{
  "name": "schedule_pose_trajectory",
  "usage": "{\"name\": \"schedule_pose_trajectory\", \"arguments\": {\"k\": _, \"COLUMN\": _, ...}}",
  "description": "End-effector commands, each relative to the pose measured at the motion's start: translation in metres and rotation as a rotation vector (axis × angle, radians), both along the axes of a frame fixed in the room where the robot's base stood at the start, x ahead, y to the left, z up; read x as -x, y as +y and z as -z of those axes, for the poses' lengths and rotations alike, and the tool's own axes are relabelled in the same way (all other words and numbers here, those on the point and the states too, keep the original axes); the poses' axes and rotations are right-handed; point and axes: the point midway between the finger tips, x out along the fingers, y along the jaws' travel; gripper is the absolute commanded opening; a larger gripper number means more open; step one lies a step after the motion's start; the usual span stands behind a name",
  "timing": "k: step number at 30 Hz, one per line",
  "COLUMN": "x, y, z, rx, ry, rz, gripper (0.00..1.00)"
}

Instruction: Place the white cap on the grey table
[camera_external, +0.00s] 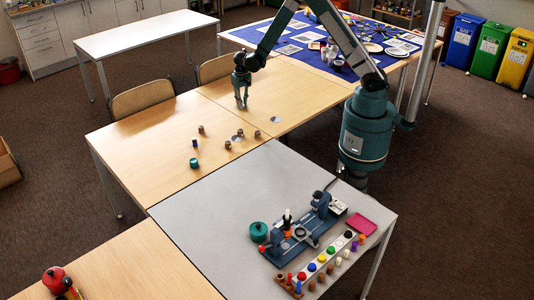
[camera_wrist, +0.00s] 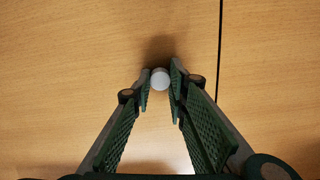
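The white cap (camera_wrist: 160,78) sits between my fingertips in the wrist view and fills the gap between them. My gripper (camera_wrist: 161,86) looks shut on it, above a light wooden surface. In the external view my gripper (camera_external: 241,104) points down over the wooden table (camera_external: 150,165); the cap is too small to make out there. The grey table (camera_external: 195,218) is in front of the wooden table, nearer the camera, with its far left part bare.
The grey table holds a blue device (camera_external: 300,235), a rack of coloured caps (camera_external: 322,266), a teal pot (camera_external: 259,231) and a pink tray (camera_external: 361,224). Several small cylinders and a teal jar (camera_external: 194,162) stand on the wooden table. A red pot (camera_external: 55,279) is at lower left.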

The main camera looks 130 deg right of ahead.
Motion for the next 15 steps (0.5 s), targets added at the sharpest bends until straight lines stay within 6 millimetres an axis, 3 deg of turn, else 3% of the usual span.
{"name": "schedule_pose_trajectory", "arguments": {"k": 2, "x": 0.0000, "y": 0.0000, "z": 0.0031, "rx": 0.000, "ry": 0.000, "rz": 0.000, "gripper": 0.13}}
{"name": "schedule_pose_trajectory", "arguments": {"k": 3, "x": 0.0000, "y": 0.0000, "z": 0.0021, "rx": 0.000, "ry": 0.000, "rz": 0.000, "gripper": 0.22}}
{"name": "schedule_pose_trajectory", "arguments": {"k": 6, "x": 0.0000, "y": 0.0000, "z": 0.0017, "rx": 0.000, "ry": 0.000, "rz": 0.000, "gripper": 0.31}}
{"name": "schedule_pose_trajectory", "arguments": {"k": 15, "x": 0.0000, "y": 0.0000, "z": 0.0014, "rx": 0.000, "ry": 0.000, "rz": 0.000, "gripper": 0.31}}
